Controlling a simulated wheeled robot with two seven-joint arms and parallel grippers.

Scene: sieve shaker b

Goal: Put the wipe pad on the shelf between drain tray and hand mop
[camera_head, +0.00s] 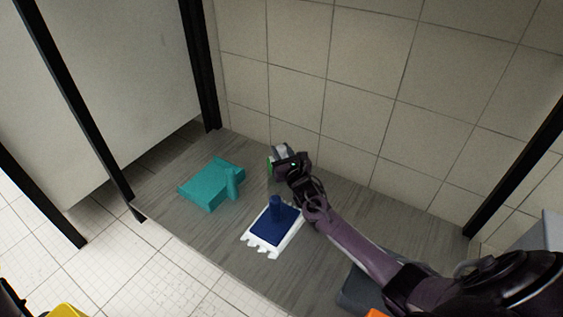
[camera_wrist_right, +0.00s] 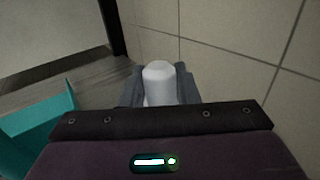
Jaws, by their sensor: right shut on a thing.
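My right gripper (camera_head: 280,160) reaches over the back part of the grey wood-look shelf (camera_head: 190,255), near the tiled wall. It is shut on a small white and green thing, seemingly the wipe pad (camera_head: 281,149). In the right wrist view its rounded white top (camera_wrist_right: 158,80) stands between the fingers; its underside is hidden. A blue block with a knob on a white toothed base, likely the hand mop (camera_head: 283,221), stands in front of the gripper. A teal thing (camera_head: 205,187), possibly the drain tray, lies to the left. My left gripper is not in view.
A dark grey object (camera_head: 353,291) lies at the right, partly hidden by my right arm. Black posts (camera_head: 200,65) and the tiled wall (camera_head: 370,90) bound the shelf. Bare shelf shows between the teal thing and the blue block.

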